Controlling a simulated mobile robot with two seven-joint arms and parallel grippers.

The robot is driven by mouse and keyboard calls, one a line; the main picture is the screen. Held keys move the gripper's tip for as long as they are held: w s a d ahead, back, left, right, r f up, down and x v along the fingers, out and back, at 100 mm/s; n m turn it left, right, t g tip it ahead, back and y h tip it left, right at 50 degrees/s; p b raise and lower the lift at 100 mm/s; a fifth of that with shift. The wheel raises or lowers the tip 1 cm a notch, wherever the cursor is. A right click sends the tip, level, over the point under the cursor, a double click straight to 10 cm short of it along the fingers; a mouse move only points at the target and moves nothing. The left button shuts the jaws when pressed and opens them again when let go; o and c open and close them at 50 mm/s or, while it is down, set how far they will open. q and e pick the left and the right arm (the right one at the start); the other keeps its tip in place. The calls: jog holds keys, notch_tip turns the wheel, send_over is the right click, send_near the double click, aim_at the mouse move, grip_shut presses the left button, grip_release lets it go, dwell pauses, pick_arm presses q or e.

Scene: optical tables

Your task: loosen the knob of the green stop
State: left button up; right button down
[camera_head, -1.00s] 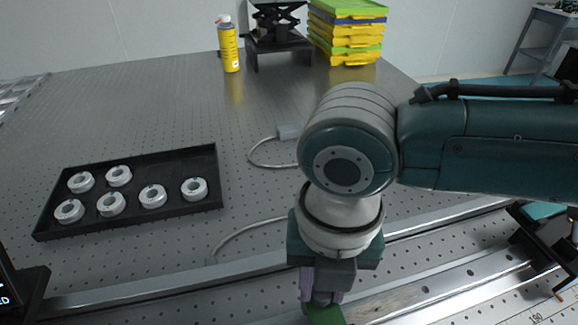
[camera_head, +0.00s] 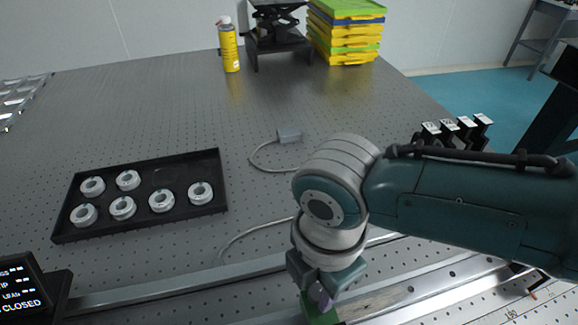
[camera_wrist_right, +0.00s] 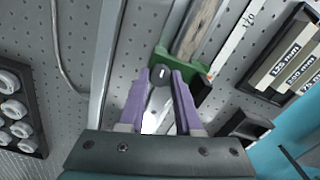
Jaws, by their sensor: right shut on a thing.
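The green stop (camera_wrist_right: 196,80) sits on the rail next to a scale in the right wrist view, and a bit of its green body (camera_head: 324,316) shows at the bottom of the head view. Its dark round knob (camera_wrist_right: 161,75) has a light mark on its face. My right gripper (camera_wrist_right: 162,78) points down at the stop, with its purple fingers shut on the knob from both sides. In the head view my right gripper (camera_head: 320,297) is partly hidden by its own wrist. My left gripper is not in view.
A black tray (camera_head: 140,228) with several grey ring mounts lies on the left of the optical table. A grey cable (camera_head: 250,232) runs behind the rail. A yellow spray can (camera_head: 229,48) and stacked trays (camera_head: 345,35) stand at the back. A small display (camera_head: 22,285) is at lower left.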

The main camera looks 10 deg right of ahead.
aim_at(318, 291)
jog(key=m+p, duration=0.2)
jog(key=m, duration=0.4)
jog(key=shift+r, duration=0.1)
jog(key=m+p, duration=0.1)
jog(key=m, duration=0.5)
jog(key=shift+m, duration=0.3)
dwell(0.3)
jog(key=c, duration=0.6)
grip_release()
notch_tip(318, 291, up, 10)
jog(key=p, duration=0.5)
